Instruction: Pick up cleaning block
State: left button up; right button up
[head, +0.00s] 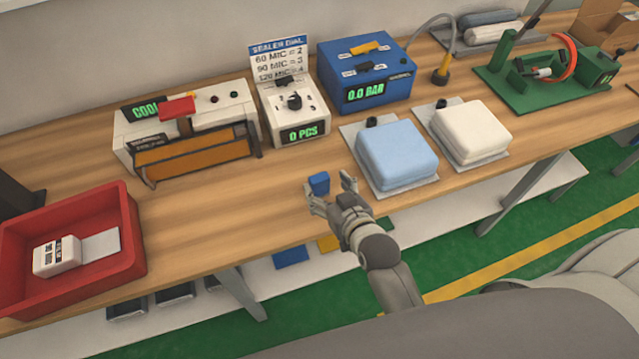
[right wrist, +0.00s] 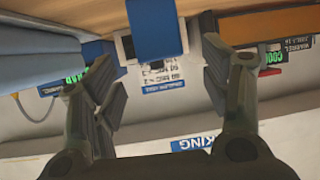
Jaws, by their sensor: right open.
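The cleaning block appears to be a small blue block (head: 319,183) standing on the wooden bench near its front edge. It also shows at the top of the right wrist view (right wrist: 157,30), between the lines of the two fingers. My right gripper (head: 330,189) is open and empty, with its fingertips close to the block at the bench's front edge. In the right wrist view the gripper (right wrist: 160,72) has a finger on each side, with gaps to the block. I cannot tell whether the block is within the fingers' reach. My left gripper is not in view.
On the wooden bench (head: 230,205), a light blue mattress (head: 397,155) and a white one (head: 470,131) lie right of the block. Behind it stand a sealer (head: 190,150), a dial box (head: 293,112) and a blue gauge box (head: 367,72). A red tray (head: 125,262) sits left.

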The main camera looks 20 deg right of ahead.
aim_at(320, 179)
jog(key=x, duration=0.4)
jog(key=shift+r+p, duration=0.1)
jog(key=shift+p, duration=0.25)
jog(key=shift+c, duration=0.4)
jog(key=c, duration=1.1)
jog(key=shift+o, duration=0.2)
jog(key=shift+r, duration=0.1)
